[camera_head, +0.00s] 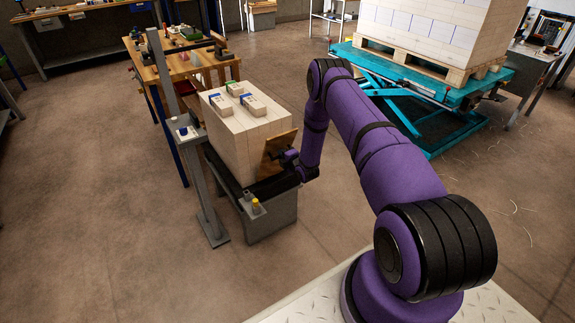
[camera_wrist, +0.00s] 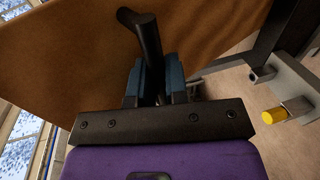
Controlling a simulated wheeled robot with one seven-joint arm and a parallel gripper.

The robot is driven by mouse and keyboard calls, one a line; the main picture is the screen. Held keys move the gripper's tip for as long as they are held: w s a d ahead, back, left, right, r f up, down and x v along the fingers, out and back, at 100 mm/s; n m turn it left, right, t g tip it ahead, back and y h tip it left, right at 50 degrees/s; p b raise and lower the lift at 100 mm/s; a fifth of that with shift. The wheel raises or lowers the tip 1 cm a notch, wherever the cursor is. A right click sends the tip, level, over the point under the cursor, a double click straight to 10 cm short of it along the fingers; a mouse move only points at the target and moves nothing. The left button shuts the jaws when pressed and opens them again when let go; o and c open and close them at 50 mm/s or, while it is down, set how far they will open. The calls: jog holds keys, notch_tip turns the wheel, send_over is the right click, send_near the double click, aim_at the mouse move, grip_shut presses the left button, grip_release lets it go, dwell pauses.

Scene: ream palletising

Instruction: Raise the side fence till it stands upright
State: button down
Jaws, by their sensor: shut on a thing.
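The side fence (camera_head: 275,152) is a brown wooden board at the near right side of the ream stack (camera_head: 240,135). It stands steeply in the head view; I cannot tell whether it is fully upright. In the wrist view the fence (camera_wrist: 75,55) fills the upper left and middle, with a black bar handle (camera_wrist: 147,38) sticking out of it. My gripper (camera_head: 291,157) is at the fence's outer face. In the wrist view my gripper (camera_wrist: 152,78) has its blue-padded fingers shut on the handle. The fence's lower edge is partly hidden.
The stack stands on a grey stand (camera_head: 270,215) with a yellow-topped button (camera_head: 255,202) at its near corner. A grey post (camera_head: 208,215) rises at its left. A wooden workbench (camera_head: 175,68) is behind. A teal lift table (camera_head: 440,90) carries a loaded pallet at upper right.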

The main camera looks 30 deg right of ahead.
aim_at(283, 137)
jog(key=w+r+g, duration=0.1)
jog(key=w, duration=0.2)
jog(key=w+r+g, duration=0.1)
jog(key=w, duration=0.3)
jog(key=w+r+g, duration=0.1)
jog(key=w, duration=0.2)
jog(key=shift+w+a+r, duration=0.15)
jog(key=shift+a+r, duration=0.05)
jog(key=shift+w+r, duration=0.15)
jog(key=shift+w, duration=0.1)
jog(key=c, duration=1.4)
grip_release()
jog(key=shift+w, duration=0.1)
jog(key=v, duration=1.1)
jog(key=shift+c, duration=0.3)
